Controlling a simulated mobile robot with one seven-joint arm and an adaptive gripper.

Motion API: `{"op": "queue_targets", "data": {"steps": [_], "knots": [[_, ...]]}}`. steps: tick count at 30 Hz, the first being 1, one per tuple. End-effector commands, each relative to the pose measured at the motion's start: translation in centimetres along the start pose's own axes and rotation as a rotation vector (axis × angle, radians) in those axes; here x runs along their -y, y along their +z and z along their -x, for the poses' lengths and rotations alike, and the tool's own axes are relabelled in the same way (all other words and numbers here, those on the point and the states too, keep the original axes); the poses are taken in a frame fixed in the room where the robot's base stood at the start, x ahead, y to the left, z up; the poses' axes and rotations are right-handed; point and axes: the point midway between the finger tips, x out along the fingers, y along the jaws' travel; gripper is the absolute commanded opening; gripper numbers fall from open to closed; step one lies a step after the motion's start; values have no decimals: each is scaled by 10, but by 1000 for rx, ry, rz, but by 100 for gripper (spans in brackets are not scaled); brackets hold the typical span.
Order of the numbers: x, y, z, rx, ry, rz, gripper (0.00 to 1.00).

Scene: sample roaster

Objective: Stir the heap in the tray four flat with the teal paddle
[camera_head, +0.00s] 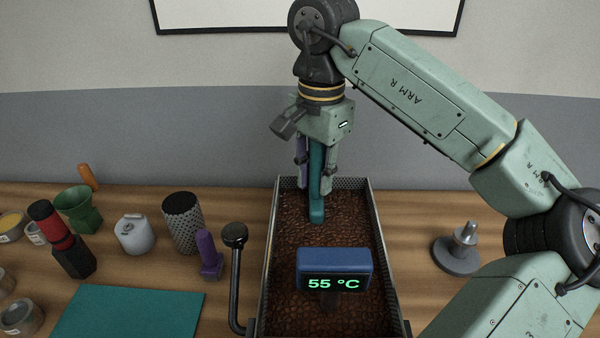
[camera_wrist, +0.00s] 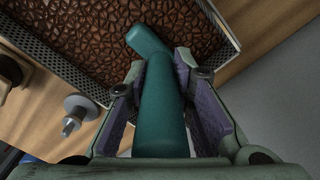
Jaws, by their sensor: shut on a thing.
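The teal paddle (camera_head: 317,176) is upright in my gripper (camera_head: 316,178), over the far end of the tray. In the wrist view the teal paddle (camera_wrist: 163,105) runs between the purple pads of my gripper (camera_wrist: 166,75), which is shut on it. Its lower end meets or nearly meets the beans; I cannot tell how deep. The long metal tray (camera_head: 374,232) holds dark brown beans (camera_head: 340,220) that look spread fairly level in the visible part. The wrist view also shows the beans (camera_wrist: 90,40). The display hides part of the near beans.
A blue display (camera_head: 334,262) reading 55 °C stands in front of the tray's middle. A black-knobbed lever (camera_head: 235,270) is along the tray's left side. A purple-handled tool (camera_head: 208,254), a perforated cylinder (camera_head: 182,222) and a teal mat (camera_head: 130,314) lie left. A metal weight (camera_head: 458,250) stands right.

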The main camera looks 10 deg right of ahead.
Motion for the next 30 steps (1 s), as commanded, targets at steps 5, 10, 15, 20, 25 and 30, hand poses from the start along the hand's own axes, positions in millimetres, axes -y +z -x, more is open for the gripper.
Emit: {"op": "queue_targets", "data": {"steps": [5, 10, 15, 20, 25, 30], "knots": [[-16, -16, 1, 0, -1, -4, 0], [-31, -30, 1, 1, -1, -3, 0], [-44, -44, 1, 0, -1, -4, 0], [-49, -49, 1, 0, -1, -2, 0], [-49, -49, 0, 0, -1, -1, 0], [-49, -49, 6, -1, -1, -1, 0]]}}
